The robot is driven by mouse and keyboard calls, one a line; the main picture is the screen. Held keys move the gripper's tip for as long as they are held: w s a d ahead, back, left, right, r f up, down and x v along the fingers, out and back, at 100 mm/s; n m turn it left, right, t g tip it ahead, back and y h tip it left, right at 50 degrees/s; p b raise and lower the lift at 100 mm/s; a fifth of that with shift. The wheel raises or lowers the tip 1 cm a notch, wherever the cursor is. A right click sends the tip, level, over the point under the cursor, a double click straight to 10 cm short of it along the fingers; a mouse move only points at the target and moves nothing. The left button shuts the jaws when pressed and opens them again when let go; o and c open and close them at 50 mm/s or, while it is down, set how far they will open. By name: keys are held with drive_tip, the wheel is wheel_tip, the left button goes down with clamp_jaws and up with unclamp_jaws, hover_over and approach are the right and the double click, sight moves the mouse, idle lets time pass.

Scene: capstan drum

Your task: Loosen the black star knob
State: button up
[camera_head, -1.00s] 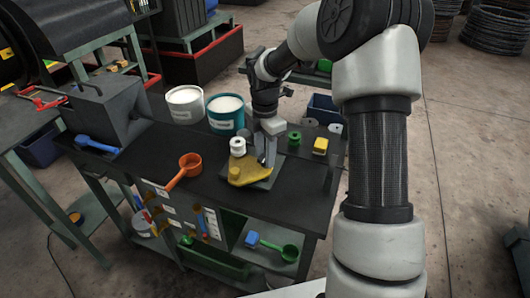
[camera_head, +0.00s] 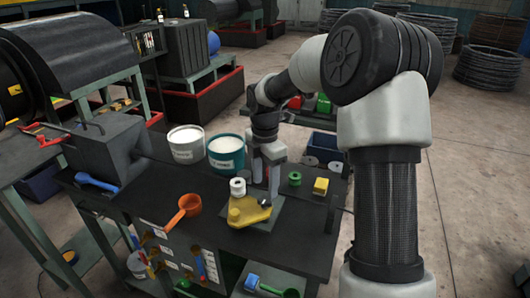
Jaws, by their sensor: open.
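A yellow plate-like part (camera_head: 249,212) lies on a dark grey-green base plate (camera_head: 268,222) on the black workbench top (camera_head: 165,185). A small round yellow knob-like piece stands on its left end. I cannot make out a black star knob; it may be hidden by my gripper or lost against the dark surfaces. My gripper (camera_head: 267,190) points down at the right end of the yellow part, fingers apart. Whether the fingertips touch anything or straddle something is too small to tell.
A white spool (camera_head: 237,187) stands close left of my gripper. A green spool (camera_head: 295,179) and a yellow block (camera_head: 320,186) are to its right. A white bucket (camera_head: 186,146) and a teal bucket (camera_head: 226,155) stand behind. An orange scoop (camera_head: 188,205) lies left.

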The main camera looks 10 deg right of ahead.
sight(265, 200)
wheel_tip(265, 200, up, 12)
drive_tip(key=shift+r, duration=0.25)
drive_tip(key=s+a+r+m+t, duration=0.2)
drive_tip(key=s+r+m, duration=0.3)
drive_tip(key=s, duration=0.4)
drive_tip(key=s+a+r+m+t, duration=0.2)
drive_tip(key=s+m, duration=0.5)
drive_tip(key=s, duration=0.1)
drive_tip(key=s+d+f+m+t, duration=0.1)
drive_tip(key=s+d+f+m, duration=0.2)
drive_tip(key=s+m, duration=0.7)
drive_tip(key=shift+s+d+f+t, duration=0.2)
drive_tip(key=shift+d+t, duration=0.1)
drive_tip(key=shift+d, duration=0.1)
